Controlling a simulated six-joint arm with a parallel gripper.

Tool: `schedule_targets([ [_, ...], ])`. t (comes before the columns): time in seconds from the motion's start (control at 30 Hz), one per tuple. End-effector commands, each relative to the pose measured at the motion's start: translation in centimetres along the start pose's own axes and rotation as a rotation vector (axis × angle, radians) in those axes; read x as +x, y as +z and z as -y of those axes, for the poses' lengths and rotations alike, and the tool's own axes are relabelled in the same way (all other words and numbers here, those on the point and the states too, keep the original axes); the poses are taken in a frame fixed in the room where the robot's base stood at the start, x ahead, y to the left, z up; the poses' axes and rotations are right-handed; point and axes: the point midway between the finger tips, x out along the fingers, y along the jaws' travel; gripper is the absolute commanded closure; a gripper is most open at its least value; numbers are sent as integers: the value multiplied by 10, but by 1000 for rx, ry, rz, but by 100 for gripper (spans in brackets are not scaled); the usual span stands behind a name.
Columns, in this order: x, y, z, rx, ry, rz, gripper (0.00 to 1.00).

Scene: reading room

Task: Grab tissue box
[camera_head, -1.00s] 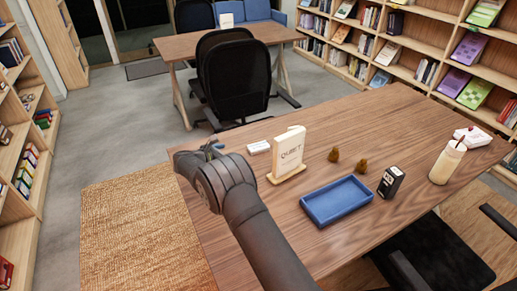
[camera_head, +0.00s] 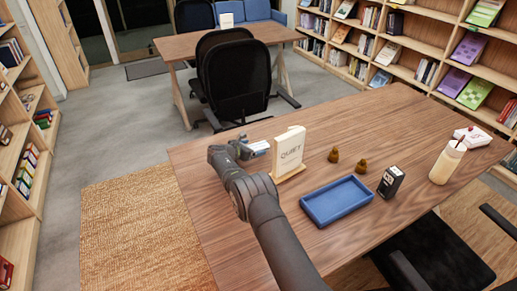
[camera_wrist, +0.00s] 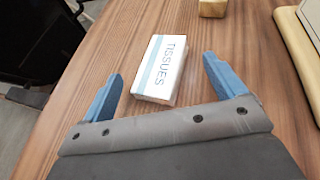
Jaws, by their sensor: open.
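The tissue box (camera_wrist: 160,68) is a small white box with a light blue stripe and the word TISSUES. It lies flat on the wooden table (camera_head: 235,205). In the wrist view my gripper (camera_wrist: 163,75) is open, with a blue finger on each side of the box. Gaps show between the box and both fingers, and most of the box extends beyond the fingertips. In the head view my gripper (camera_head: 245,149) is at the table's far left, low over the surface, and partly covers the box (camera_head: 259,146).
The QUIET sign (camera_head: 289,153) stands just right of the tissue box. A blue tray (camera_head: 336,201), two small brown objects (camera_head: 334,155), a black box (camera_head: 390,182), a bottle (camera_head: 447,162) and another white box (camera_head: 473,137) are farther right. The table's near-left area is clear.

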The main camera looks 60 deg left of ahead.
Motion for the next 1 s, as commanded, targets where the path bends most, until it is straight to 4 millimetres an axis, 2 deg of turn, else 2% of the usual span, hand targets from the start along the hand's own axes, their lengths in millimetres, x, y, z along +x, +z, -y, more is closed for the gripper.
schedule_targets([
  [0.03,9,0,1,1,-2,0,11],
  [0.2,22,0,0,1,0,1,11],
  [0.57,28,0,0,0,1,0,11],
  [0.67,27,0,0,0,1,0,27],
  [0.9,27,0,0,-1,0,0,72],
  [1.0,27,0,0,-1,0,0,72],
])
